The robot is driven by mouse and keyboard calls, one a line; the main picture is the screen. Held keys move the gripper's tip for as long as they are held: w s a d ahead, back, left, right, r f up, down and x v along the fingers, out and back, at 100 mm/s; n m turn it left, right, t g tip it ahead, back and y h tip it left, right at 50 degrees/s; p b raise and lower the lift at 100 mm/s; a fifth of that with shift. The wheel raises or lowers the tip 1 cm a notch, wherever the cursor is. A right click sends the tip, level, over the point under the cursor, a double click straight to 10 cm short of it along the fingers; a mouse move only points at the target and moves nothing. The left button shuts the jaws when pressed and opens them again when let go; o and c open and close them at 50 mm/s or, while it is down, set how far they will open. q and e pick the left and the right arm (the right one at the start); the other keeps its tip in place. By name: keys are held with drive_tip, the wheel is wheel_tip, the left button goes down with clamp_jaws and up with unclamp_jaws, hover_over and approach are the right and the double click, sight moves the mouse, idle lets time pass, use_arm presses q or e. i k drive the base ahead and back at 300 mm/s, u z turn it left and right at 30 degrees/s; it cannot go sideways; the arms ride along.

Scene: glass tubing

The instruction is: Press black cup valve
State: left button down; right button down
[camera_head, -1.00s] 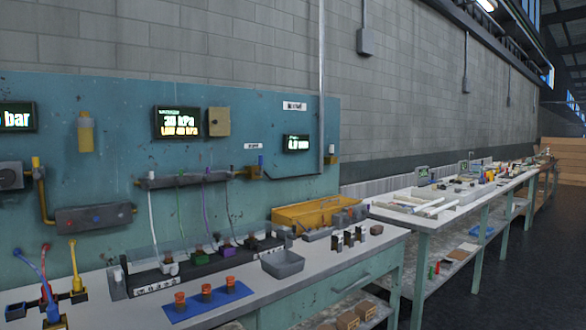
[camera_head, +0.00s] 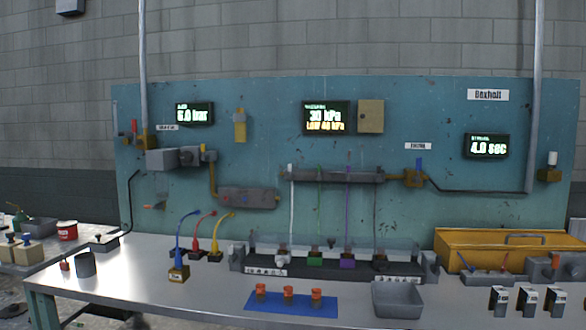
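A row of coloured blocks stands in a long dark tray (camera_head: 330,272) in the middle of the bench. A black block (camera_head: 380,263), probably the black cup valve, is at the right end of this row, below a thin black tube (camera_head: 375,212). To its left are a purple block (camera_head: 347,263), a green block (camera_head: 315,260) and a white block (camera_head: 283,258), each below a tube of matching colour. The tubes come down from a grey manifold (camera_head: 338,175) on the blue panel. Fine detail of the black block is too small to tell. Neither of my grippers is in view.
A blue mat (camera_head: 262,306) with several orange-topped pieces and a grey bin (camera_head: 398,300) lie in front of the tray. A yellow case (camera_head: 510,245) stands at right. Blue, red and yellow connectors (camera_head: 195,240) stand at left. A display (camera_head: 326,117) reads 30 kPa.

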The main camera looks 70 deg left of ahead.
sight(377, 177)
drive_tip(key=u, duration=0.7)
drive_tip(key=i, duration=0.65)
drive_tip(key=u, duration=0.55)
